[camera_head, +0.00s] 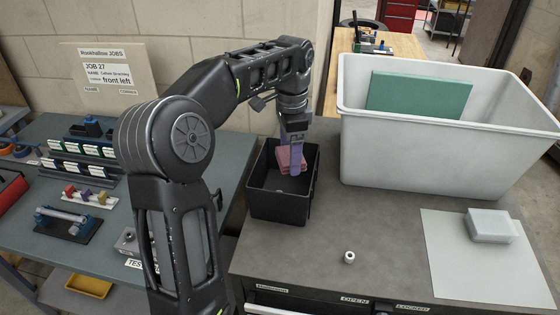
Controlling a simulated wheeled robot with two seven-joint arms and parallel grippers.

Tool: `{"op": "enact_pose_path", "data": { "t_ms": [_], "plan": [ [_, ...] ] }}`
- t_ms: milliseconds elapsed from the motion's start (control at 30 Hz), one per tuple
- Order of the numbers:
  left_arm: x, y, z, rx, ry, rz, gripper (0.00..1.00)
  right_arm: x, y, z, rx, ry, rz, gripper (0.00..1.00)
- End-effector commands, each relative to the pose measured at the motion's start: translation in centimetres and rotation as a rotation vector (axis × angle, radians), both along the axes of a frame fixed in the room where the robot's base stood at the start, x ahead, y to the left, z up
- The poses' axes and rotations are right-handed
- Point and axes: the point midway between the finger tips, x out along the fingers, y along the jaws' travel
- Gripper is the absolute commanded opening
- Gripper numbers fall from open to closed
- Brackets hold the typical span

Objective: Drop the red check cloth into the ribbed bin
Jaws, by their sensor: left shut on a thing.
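The red check cloth (284,160) looks like a small folded pinkish-red pad. My left gripper (297,160) points down and is shut on it. The cloth is at the mouth of a small black open bin (281,205), seen against its inside; how deep it hangs is hard to tell. The black bin stands on the dark grey worktop. Ribs on its walls are too small to make out. My right gripper is not in view.
A large white tub (430,150) holding a green board (419,97) stands right of the black bin. A white ring (349,257) and a pale block (491,225) on a white sheet (470,265) lie in front. The left bench (75,240) carries racks and small parts.

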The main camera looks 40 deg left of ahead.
Motion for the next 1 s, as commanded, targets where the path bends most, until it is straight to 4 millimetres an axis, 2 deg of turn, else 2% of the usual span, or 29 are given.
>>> {"op": "enact_pose_path", "data": {
  "t_ms": [133,467,567,700,833,900,1000],
  "plan": [
    [-0.3,1.0,0.0,0.001,-0.001,-0.013,0.39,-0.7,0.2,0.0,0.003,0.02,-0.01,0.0],
    [-0.3,1.0,-0.2,0.001,-0.001,-0.014,0.39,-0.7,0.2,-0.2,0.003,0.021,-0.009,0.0],
    [-0.4,1.0,-1.3,0.0,0.0,-0.014,0.39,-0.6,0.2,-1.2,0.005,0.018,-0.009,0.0],
    [-0.4,1.0,-3.8,0.0,0.001,-0.014,0.39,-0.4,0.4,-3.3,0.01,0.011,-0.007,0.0],
    [-0.4,1.0,-5.8,-0.001,0.002,-0.013,0.39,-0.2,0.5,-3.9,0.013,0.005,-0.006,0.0],
    [-0.4,0.9,-5.9,0.0,0.003,-0.014,0.39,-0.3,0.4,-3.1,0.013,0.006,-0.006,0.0],
    [-0.3,1.0,-6.3,0.0,0.0,-0.014,0.39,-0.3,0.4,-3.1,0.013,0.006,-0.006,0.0]
  ]
}}
